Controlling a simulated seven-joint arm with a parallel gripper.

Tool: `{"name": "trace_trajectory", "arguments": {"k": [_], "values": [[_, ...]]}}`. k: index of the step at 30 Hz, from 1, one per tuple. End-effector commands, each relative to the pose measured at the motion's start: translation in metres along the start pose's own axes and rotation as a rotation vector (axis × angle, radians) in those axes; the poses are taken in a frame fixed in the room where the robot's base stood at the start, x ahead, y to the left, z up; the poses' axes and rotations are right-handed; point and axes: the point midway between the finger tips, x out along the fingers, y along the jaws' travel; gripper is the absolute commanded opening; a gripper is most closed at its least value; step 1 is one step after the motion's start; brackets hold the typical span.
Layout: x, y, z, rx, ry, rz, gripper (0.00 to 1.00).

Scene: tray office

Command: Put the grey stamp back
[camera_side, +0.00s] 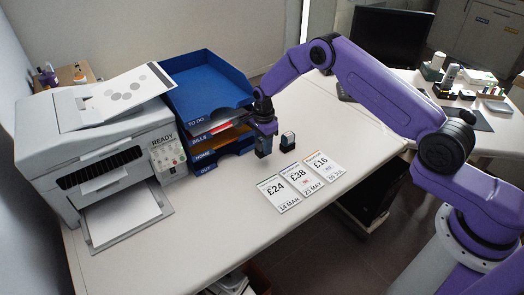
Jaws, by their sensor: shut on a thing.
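My gripper (264,130) is over the white desk, in front of the letter trays. It is shut on a small dark block (263,147), which looks like the grey stamp; its colour is hard to make out. Another small dark block with a blue-grey face (288,141) shows just to the right of it. I cannot tell whether the two touch. Three bill cards lie in a row on the desk in front: £24 (278,190), £38 (302,177) and £16 (323,164).
A blue-topped stack of trays (208,85), labelled TO DO, BILLS, HOME and OUT, stands behind my gripper. A printer (105,150) and a READY panel (167,158) are at the left. The front of the desk (225,225) is clear. A second desk with small items (455,85) is at the right.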

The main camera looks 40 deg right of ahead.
Motion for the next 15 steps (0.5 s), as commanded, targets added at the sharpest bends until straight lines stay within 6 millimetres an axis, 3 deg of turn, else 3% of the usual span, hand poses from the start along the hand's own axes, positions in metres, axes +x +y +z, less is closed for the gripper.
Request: {"name": "trace_trajectory", "arguments": {"k": [6, 15], "values": [[0.008, -0.006, 0.001, 0.000, 0.000, 0.000, 0.19], [0.038, -0.006, 0.001, 0.001, 0.000, 0.001, 0.19]]}}
